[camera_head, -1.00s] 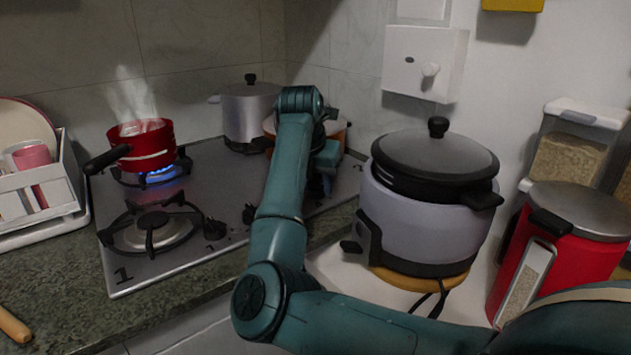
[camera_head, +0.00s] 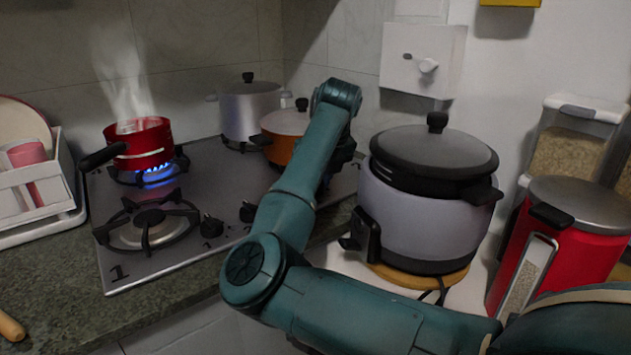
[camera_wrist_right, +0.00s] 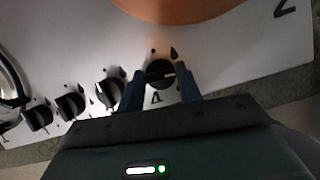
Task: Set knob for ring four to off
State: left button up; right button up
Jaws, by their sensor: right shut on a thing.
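In the right wrist view, the two dark fingers of my right gripper (camera_wrist_right: 161,90) stand on either side of a black knob (camera_wrist_right: 160,72) and are shut on it. A printed mark beside the knob looks like an inverted 4. A pale line on the knob lies nearly sideways, unlike the ridges of the neighbouring knobs (camera_wrist_right: 108,94). In the head view, my right arm hides the gripper and this knob. The stove (camera_head: 210,190) has an orange pot (camera_head: 286,125) at its far right; any flame beneath it is hidden. My left gripper is not in view.
A steaming red pot (camera_head: 140,143) sits over a blue flame at the back left. A silver pot (camera_head: 250,110) stands at the back. A rice cooker (camera_head: 425,220) is right of my arm, with a red canister (camera_head: 570,250) beyond. The front-left burner (camera_head: 150,225) is empty.

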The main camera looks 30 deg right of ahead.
jog(key=n+y, duration=0.1)
jog(key=n, duration=0.2)
jog(key=shift+d+n+b, duration=0.15)
jog(key=shift+n+b, duration=0.2)
jog(key=shift+n, duration=0.05)
jog(key=n+y, duration=0.1)
jog(key=n, duration=0.1)
jog(key=shift+w+n+g, duration=0.1)
jog(key=shift+n+g, duration=0.2)
jog(key=shift+d+n+y, duration=0.1)
jog(key=shift+n+y, duration=0.4)
jog(key=shift+n, duration=0.5)
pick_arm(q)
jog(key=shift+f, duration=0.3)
pick_arm(e)
jog(key=shift+n+g+y, duration=0.3)
jog(key=shift+n+g, duration=0.1)
jog(key=shift+n, duration=0.4)
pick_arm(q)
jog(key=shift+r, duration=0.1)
pick_arm(e)
jog(key=o, duration=1)
